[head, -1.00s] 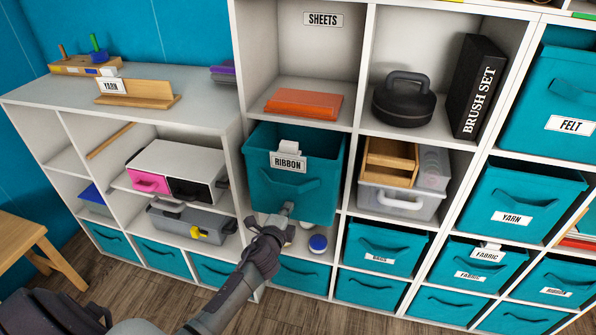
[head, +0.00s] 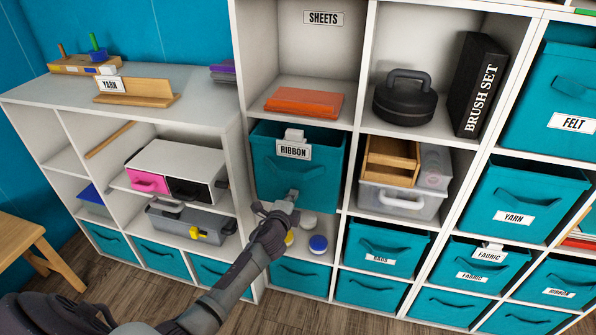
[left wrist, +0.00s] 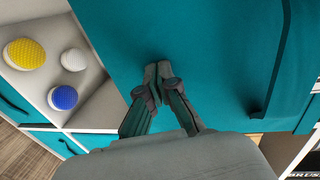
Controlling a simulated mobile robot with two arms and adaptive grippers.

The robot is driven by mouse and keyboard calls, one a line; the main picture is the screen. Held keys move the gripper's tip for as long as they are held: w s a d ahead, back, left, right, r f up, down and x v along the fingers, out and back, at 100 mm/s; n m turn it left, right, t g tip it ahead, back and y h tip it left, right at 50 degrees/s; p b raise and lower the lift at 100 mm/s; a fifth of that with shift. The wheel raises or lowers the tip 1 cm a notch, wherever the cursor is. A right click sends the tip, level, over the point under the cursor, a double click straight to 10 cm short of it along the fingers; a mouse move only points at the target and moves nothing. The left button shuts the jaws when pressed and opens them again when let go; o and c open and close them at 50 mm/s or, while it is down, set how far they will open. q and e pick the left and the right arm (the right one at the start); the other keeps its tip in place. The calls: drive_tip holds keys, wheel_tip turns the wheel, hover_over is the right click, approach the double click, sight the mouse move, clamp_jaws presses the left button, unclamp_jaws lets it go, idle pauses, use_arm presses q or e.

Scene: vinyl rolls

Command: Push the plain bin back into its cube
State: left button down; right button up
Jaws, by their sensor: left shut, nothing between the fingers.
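The teal bin (head: 297,172) at the middle of the shelf carries a clipped-on RIBBON label (head: 293,150), so it does not look plain here. It sits in the cube under the SHEETS cube, its front close to the shelf front. My left gripper (head: 293,197) is shut and empty, its fingertips at the lower part of the bin's front, below the handle. In the left wrist view the closed fingertips (left wrist: 157,72) meet or nearly meet the teal face (left wrist: 205,60), with the handle (left wrist: 270,75) to the right. My right gripper is not in view.
Yellow, white and blue round items (left wrist: 63,97) lie in the cube below, close to my gripper. A low shelf (head: 185,90) adjoins on the left, and a wooden stool (head: 25,235) stands at far left.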

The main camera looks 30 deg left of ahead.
use_arm(q)
drive_tip(key=b+x, duration=0.1)
drive_tip(key=x, duration=0.2)
drive_tip(key=shift+r, duration=0.2)
drive_tip(key=f+p+v, duration=0.1)
drive_tip(key=p+v, duration=0.1)
drive_tip(key=v, duration=0.7)
drive_tip(key=shift+s+f+p, duration=0.25)
drive_tip(key=shift+s+p, duration=0.15)
drive_tip(key=shift+s, duration=0.1)
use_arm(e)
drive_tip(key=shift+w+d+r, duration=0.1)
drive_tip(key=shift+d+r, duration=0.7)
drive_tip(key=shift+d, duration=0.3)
use_arm(q)
drive_tip(key=shift+d, duration=0.15)
